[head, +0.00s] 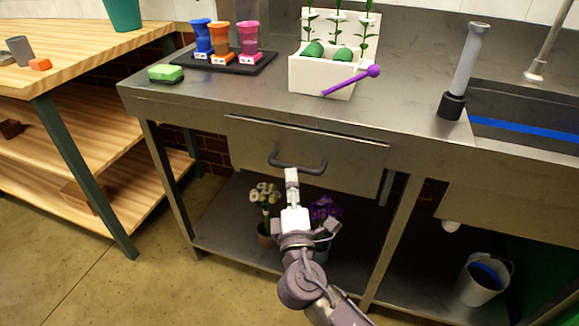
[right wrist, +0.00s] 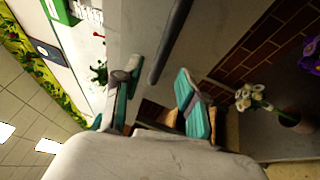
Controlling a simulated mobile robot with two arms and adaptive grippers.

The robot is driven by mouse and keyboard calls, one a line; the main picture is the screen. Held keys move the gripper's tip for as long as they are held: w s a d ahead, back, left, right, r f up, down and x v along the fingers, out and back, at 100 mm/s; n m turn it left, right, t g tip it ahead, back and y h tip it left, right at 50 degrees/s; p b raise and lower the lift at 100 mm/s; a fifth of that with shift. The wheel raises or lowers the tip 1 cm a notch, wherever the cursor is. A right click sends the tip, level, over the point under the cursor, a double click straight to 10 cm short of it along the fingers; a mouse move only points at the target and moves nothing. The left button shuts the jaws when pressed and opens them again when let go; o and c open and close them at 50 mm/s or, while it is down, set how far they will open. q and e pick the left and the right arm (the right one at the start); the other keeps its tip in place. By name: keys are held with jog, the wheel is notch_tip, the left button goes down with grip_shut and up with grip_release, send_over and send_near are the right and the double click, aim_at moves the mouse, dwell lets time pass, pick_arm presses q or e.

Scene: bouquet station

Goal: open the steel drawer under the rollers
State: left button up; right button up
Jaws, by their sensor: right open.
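The steel drawer (head: 345,160) is under the countertop, and its front looks flush and shut. Its dark bar handle (head: 312,170) runs across the front; a dark bar that looks like it also shows in the right wrist view (right wrist: 172,38). My right gripper (head: 296,192) is open and empty, just below and in front of the handle; one finger reaches up close to the bar. In the right wrist view its two fingers (right wrist: 158,88) are spread, with the bar's end near the gap. Contact cannot be told. My left gripper is out of view.
Blue, orange and pink roller-like pieces (head: 222,42) stand on a black tray (head: 258,66) on the counter. A green sponge (head: 166,73) and white planter (head: 312,76) are near. Potted flowers (head: 265,205) sit on the shelf below the drawer. A table leg (head: 400,235) stands right.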

aim_at(291, 164)
jog(key=x, duration=0.5)
jog(key=shift+w, duration=0.15)
grip_shut()
